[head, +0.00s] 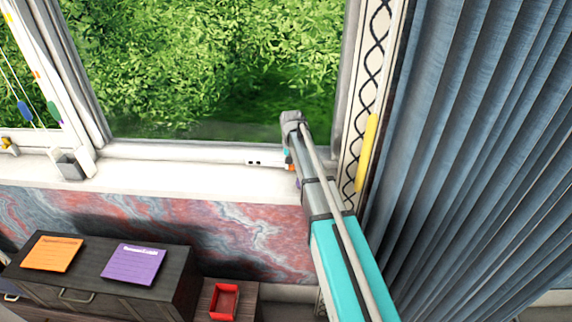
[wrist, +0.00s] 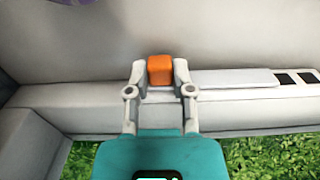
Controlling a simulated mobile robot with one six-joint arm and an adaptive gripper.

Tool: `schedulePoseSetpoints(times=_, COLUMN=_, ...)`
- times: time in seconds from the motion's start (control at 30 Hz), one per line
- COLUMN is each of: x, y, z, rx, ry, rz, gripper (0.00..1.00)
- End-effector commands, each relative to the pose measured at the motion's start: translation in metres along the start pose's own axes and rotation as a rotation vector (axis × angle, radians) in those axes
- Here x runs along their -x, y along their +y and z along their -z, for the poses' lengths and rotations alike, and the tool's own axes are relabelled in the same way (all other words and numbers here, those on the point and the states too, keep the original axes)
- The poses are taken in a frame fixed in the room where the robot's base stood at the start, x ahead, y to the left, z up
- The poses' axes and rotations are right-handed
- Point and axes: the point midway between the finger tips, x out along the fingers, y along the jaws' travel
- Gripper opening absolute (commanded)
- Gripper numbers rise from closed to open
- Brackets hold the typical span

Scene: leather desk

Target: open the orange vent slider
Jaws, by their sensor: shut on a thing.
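The orange vent slider (wrist: 160,70) is a small block on the white vent strip (wrist: 235,79) along the window frame. In the wrist view my gripper (wrist: 159,78) has one finger on each side of the slider and is shut on it. Dark slots show in the strip at the right of the wrist view, apart from the slider. In the head view the strip (head: 262,162) lies at the foot of the window. Only a sliver of the slider (head: 291,167) shows there beside my arm, which hides most of my gripper.
A blue curtain (head: 470,150) hangs to the right, close to my arm. A yellow handle (head: 367,140) is on the right window frame. A dark cabinet (head: 105,285) with orange and purple notepads and a red tray (head: 223,302) stand below. The white sill (head: 150,180) is mostly clear.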

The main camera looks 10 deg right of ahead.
Motion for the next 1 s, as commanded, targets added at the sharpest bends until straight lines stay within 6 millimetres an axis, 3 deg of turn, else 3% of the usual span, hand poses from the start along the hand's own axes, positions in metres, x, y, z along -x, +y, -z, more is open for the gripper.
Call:
schedulePoseSetpoints(times=0.23, x=0.0001, y=-0.0053, z=-0.0001, rx=0.006, ry=0.001, rz=0.000, gripper=0.00)
schedulePoseSetpoints(times=0.27, x=0.0001, y=-0.0058, z=-0.0002, rx=0.007, ry=0.002, rz=0.000, gripper=0.34)
schedulePoseSetpoints(times=0.43, x=0.0001, y=-0.0078, z=-0.0006, rx=0.010, ry=0.002, rz=0.000, gripper=0.65)
schedulePoseSetpoints(times=1.0, x=0.0082, y=-0.0086, z=-0.0010, rx=0.011, ry=0.002, rz=0.000, gripper=0.66)
